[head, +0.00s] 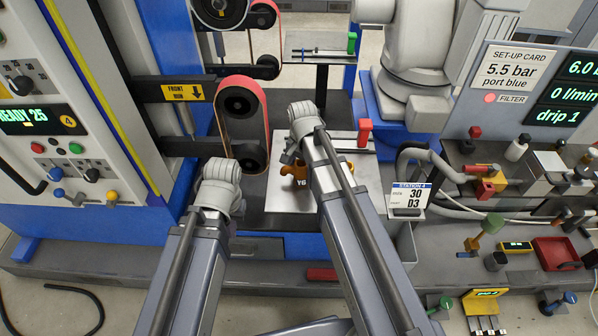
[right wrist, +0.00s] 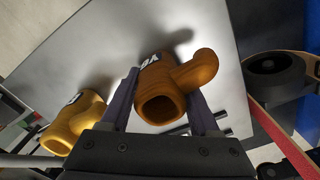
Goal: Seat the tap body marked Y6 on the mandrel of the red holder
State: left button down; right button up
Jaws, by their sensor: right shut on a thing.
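The orange-brown tap body marked Y6 (head: 299,173) is over the pale plate (head: 285,203) in the head view. In the right wrist view the tap body (right wrist: 172,88) sits between the two fingers of my right gripper (right wrist: 162,98), which is shut on it. Its open end faces the wrist camera; I cannot tell whether it is clear of the plate. My right gripper (head: 300,145) partly covers it in the head view. The red holder (head: 364,132) stands beyond to the right, with a dark rod low beside it. My left gripper (head: 221,182) is empty-looking, its jaws hidden.
A second orange tap body (right wrist: 75,124) is beside the held one, mostly behind my right arm in the head view. A belt grinder (head: 243,115) stands close on the left. A green holder (head: 351,43) is on a farther stand. A station card (head: 409,198) stands at right.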

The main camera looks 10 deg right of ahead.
grip_shut()
jog(key=shift+r, duration=0.15)
dwell(0.4)
notch_tip(320, 180, up, 10)
jog(key=p, duration=1)
notch_tip(320, 180, up, 3)
jog(key=p, duration=0.3)
jog(key=shift+r, duration=0.1)
jog(key=shift+w+d, duration=0.1)
